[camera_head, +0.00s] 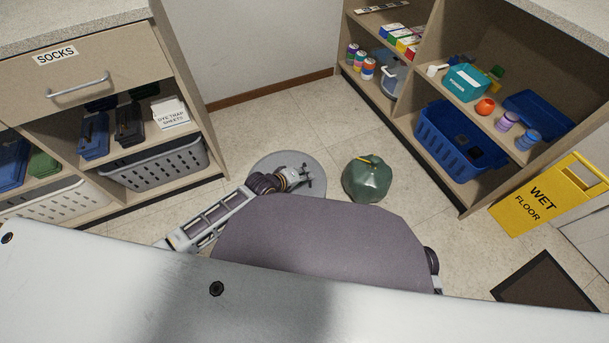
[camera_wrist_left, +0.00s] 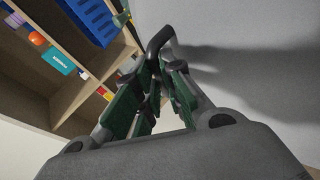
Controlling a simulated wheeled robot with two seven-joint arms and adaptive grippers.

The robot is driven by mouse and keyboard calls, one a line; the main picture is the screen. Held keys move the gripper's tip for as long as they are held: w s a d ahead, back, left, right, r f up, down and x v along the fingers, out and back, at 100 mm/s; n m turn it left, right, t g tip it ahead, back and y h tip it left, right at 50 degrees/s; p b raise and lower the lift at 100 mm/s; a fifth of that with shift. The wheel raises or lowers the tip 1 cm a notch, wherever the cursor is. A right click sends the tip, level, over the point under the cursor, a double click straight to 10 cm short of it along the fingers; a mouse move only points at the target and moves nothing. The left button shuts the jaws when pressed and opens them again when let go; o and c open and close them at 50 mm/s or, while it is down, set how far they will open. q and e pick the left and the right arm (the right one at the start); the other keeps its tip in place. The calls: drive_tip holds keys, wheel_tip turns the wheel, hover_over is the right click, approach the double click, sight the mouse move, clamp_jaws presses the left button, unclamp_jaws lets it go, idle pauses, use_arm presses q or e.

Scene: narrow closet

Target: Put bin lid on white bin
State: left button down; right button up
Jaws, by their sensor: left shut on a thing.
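The bin lid (camera_head: 268,163) is a flat grey disc seen in the head view in front of my body. My left gripper (camera_head: 305,180) is over its middle. In the left wrist view, the lid (camera_wrist_left: 260,65) is the large grey surface on the right, and its dark curved handle (camera_wrist_left: 160,38) is at the fingertips. My left gripper (camera_wrist_left: 158,72), with green finger pads, is shut on this handle. How high the lid is above the floor I cannot tell. No white bin can be made out. My right gripper does not show.
A green tied bag (camera_head: 367,180) is right of the lid. Shelves with a blue basket (camera_head: 433,140) stand at right, and a yellow wet-floor sign (camera_head: 543,200) beside them. A drawer cabinet with a grey basket (camera_head: 155,170) stands at left. Bare floor (camera_head: 300,115) lies beyond the lid.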

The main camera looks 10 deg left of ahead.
use_arm(q)
drive_tip(key=shift+f, duration=0.2)
idle(0.4)
drive_tip(key=c, duration=1.5)
unclamp_jaws()
drive_tip(key=shift+o, duration=0.2)
drive_tip(key=shift+s, duration=0.1)
drive_tip(key=v, duration=1.2)
drive_tip(key=shift+f, duration=0.1)
